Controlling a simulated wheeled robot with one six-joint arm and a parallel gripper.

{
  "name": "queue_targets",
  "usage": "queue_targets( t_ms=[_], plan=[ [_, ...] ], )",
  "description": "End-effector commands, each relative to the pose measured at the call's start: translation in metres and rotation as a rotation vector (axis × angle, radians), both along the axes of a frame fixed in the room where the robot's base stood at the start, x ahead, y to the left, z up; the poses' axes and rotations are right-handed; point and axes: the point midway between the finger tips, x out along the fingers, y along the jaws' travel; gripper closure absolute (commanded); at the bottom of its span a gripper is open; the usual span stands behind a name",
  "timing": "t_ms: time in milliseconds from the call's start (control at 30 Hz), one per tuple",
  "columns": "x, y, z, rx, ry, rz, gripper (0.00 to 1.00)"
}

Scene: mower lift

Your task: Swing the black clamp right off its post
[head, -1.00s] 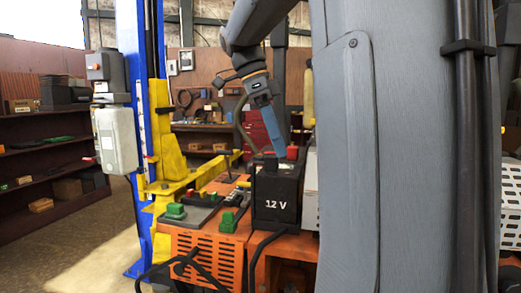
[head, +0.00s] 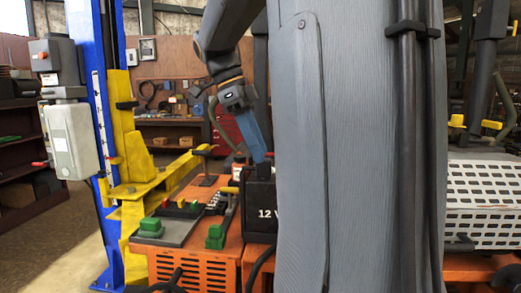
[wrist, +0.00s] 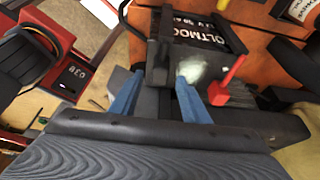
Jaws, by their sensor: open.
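The black 12 V battery (head: 260,212) sits on the orange mower deck, its right part hidden behind my own column. My gripper (head: 262,158), with blue fingers, points down at the battery top in the head view. In the wrist view my gripper (wrist: 157,95) is open, with its two blue fingers on either side of dark parts. A black piece that looks like the black clamp (wrist: 158,65) lies just ahead of and between the fingertips. I cannot tell whether the fingers touch it. A pale rounded patch beside it may be the post.
A red lever-like part (wrist: 228,82) stands right of the fingers in the wrist view. The blue lift post (head: 92,120) with its yellow arm (head: 160,185) stands left. Green blocks (head: 150,225) sit on the orange deck (head: 195,268). A white perforated panel (head: 485,190) is at right.

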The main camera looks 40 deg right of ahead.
Motion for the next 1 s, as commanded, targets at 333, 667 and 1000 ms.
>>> queue_targets(
  t_ms=[333,667,1000],
  plan=[
    [-0.006,-0.006,-0.017,0.000,0.000,-0.004,0.58],
    [-0.007,-0.006,-0.017,-0.001,-0.001,-0.005,0.88],
    [-0.008,-0.008,-0.017,-0.005,0.005,-0.009,1.00]
  ],
)
